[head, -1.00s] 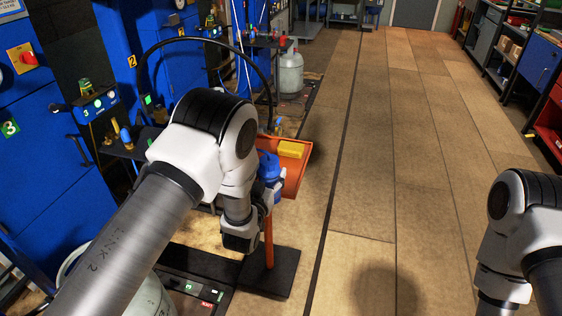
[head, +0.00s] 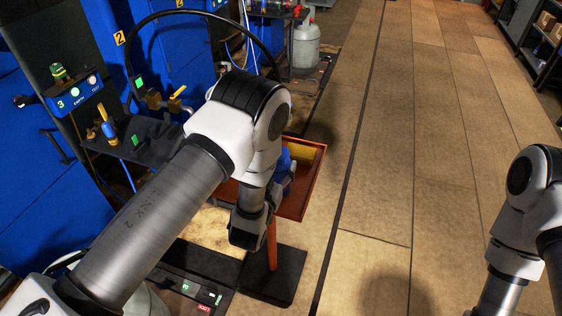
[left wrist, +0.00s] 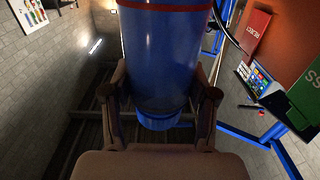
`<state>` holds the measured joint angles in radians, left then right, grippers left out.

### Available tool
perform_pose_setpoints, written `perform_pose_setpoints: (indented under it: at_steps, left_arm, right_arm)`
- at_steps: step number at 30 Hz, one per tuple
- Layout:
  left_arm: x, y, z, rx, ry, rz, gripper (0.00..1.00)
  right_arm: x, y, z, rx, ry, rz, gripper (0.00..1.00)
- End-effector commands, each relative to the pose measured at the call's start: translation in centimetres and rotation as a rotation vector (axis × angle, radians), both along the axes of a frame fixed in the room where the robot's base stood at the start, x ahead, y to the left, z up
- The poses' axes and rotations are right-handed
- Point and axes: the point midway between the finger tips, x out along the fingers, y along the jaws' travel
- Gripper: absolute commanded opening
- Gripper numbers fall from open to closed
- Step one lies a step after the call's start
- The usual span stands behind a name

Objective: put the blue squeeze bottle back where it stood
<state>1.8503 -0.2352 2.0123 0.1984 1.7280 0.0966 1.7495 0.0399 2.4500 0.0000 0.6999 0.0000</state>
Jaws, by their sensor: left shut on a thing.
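The blue squeeze bottle (left wrist: 160,60) fills the middle of the left wrist view, with a red band near the top edge. My left gripper (left wrist: 160,100) is shut on it, one finger on each side. In the head view a small part of the bottle (head: 284,160) shows beside my left wrist, which hides the rest. It appears over or in the orange tray (head: 316,178) on its post; I cannot tell whether it touches the tray. My right arm shows at the lower right of the head view, but its gripper is out of the picture.
A yellow object (head: 303,153) lies in the tray close to the bottle. The tray's post stands on a black base plate (head: 285,280). Blue cabinets (head: 50,215) and a dark shelf with valves (head: 135,140) are at the left. The floor (head: 400,180) to the right is clear.

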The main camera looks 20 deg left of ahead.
Motion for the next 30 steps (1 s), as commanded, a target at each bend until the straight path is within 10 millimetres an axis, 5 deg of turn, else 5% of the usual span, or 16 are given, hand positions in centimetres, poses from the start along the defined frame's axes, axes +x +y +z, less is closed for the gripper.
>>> perform_pose_setpoints:
  at_steps: [3,4,6,17,23,28,30]
  left_arm:
    - [0.1,0.0,0.2,0.0,0.0,0.001,0.1]
    - [0.0,0.0,0.1,0.0,0.002,0.001,0.69]
    - [0.0,0.0,0.1,0.0,0.002,0.001,0.83]
    - [-0.3,0.0,0.1,0.0,0.001,0.001,0.83]
    - [-4.0,0.1,-0.1,0.002,0.006,-0.001,0.83]
    - [-9.1,0.2,-0.1,0.002,0.007,-0.002,0.83]
    - [-9.7,0.1,-1.1,0.001,0.001,-0.005,0.83]
  right_arm:
    - [0.0,0.0,0.1,0.0,0.0,0.0,0.4]
    - [0.0,0.0,0.1,0.0,0.0,0.0,0.4]
    - [0.0,0.0,0.1,0.0,0.0,0.0,0.4]
    - [0.0,0.0,0.1,0.0,-0.001,0.0,0.4]
    - [0.0,0.0,-0.4,0.0,-0.001,0.0,0.4]
    - [0.0,0.0,-0.9,0.0,-0.001,0.0,0.4]
    - [0.1,0.0,-3.7,0.0,-0.002,0.0,0.4]
